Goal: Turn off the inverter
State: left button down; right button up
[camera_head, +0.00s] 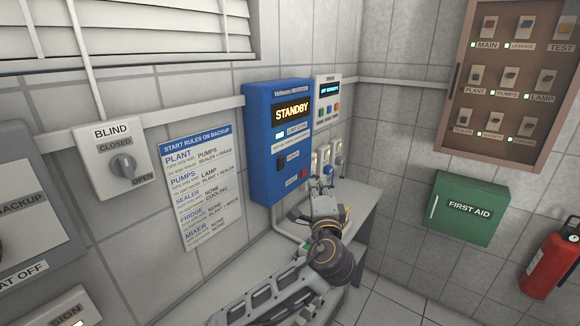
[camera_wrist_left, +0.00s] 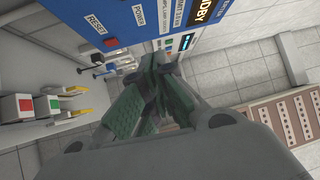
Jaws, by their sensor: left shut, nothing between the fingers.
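The inverter (camera_head: 262,150) is a blue wall box with a lit display reading STANDBY. Below the display it has a pale lit indicator, a dark switch and a red button near the bottom right. My left gripper (camera_head: 318,184) is shut and empty, just right of the inverter's lower edge. My right gripper is out of view.
A small white panel (camera_head: 328,92) with a blue display hangs right of the inverter, with plugs and sockets (camera_head: 327,156) below. A rules sheet (camera_head: 203,190) and BLIND knob (camera_head: 123,165) are left. A breaker panel (camera_head: 452,110), first aid box (camera_head: 468,209) and extinguisher (camera_head: 552,262) are right.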

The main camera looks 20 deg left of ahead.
aim_at(281, 164)
pick_arm(q)
jog(key=a+y, duration=0.1)
jog(key=s+a+f+g+y, duration=0.1)
jog(key=shift+a+f, duration=0.1)
jog(key=shift+a, duration=0.2)
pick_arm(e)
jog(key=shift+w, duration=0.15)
pick_arm(q)
jog(key=s+a+p+x, duration=0.1)
jog(key=a+p+x, duration=0.1)
jog(key=x, duration=1.1)
jog(key=shift+s+a+p, duration=0.2)
jog(key=shift+a+p, duration=0.15)
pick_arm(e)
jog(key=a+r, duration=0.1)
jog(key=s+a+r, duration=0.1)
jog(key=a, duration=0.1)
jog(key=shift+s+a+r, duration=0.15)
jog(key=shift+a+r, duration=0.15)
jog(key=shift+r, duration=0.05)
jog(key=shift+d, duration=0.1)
